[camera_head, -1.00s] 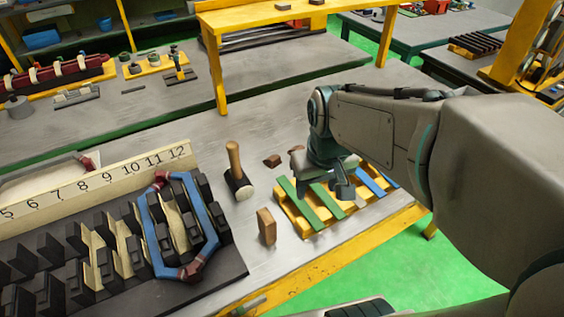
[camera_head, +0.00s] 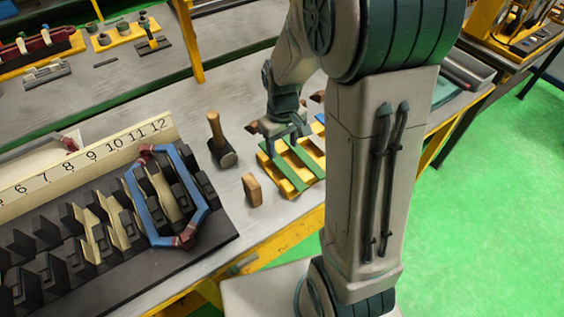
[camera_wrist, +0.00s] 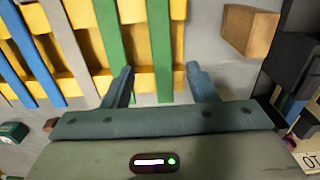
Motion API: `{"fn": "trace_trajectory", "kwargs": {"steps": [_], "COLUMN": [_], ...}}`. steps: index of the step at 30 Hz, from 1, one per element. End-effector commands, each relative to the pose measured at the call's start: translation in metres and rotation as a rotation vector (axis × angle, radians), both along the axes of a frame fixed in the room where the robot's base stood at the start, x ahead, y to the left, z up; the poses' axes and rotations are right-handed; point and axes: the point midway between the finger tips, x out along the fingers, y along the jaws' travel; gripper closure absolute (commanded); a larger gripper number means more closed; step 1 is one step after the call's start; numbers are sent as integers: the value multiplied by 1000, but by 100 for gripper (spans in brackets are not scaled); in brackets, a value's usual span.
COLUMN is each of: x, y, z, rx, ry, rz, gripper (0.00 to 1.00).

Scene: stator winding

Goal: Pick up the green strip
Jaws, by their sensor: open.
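Two green strips lie side by side on a yellow slatted rack; the left one (camera_head: 284,173) is nearest the brown block, and the other (camera_head: 306,160) is to its right. In the wrist view the strip nearest the block (camera_wrist: 160,45) runs lengthwise between my open fingers, and the other green strip (camera_wrist: 108,35) is left of it, near my left finger. My gripper (camera_head: 285,135) is over the rack's far end; in the wrist view its fingers (camera_wrist: 162,84) are spread and empty. Whether they touch the rack cannot be told.
The rack (camera_wrist: 82,45) also bears a grey strip (camera_wrist: 63,35) and blue strips (camera_wrist: 28,50). A brown block (camera_head: 252,190) and a mallet (camera_head: 221,145) stand left of the rack. The numbered stator fixture (camera_head: 90,225) with a blue coil (camera_head: 193,180) fills the left.

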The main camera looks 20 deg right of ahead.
Motion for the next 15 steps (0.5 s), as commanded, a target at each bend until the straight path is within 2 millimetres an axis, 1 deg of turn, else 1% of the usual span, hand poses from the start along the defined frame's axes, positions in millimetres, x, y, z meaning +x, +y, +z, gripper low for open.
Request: {"fn": "trace_trajectory", "kwargs": {"steps": [1, 8, 15], "x": [-1, 0, 1], "y": [0, 1, 2], "z": [-5, -17, -47], "rx": [0, -1, -1], "ry": [3, 2, 4], "rz": [0, 0, 0], "gripper": [47, 47, 47]}}
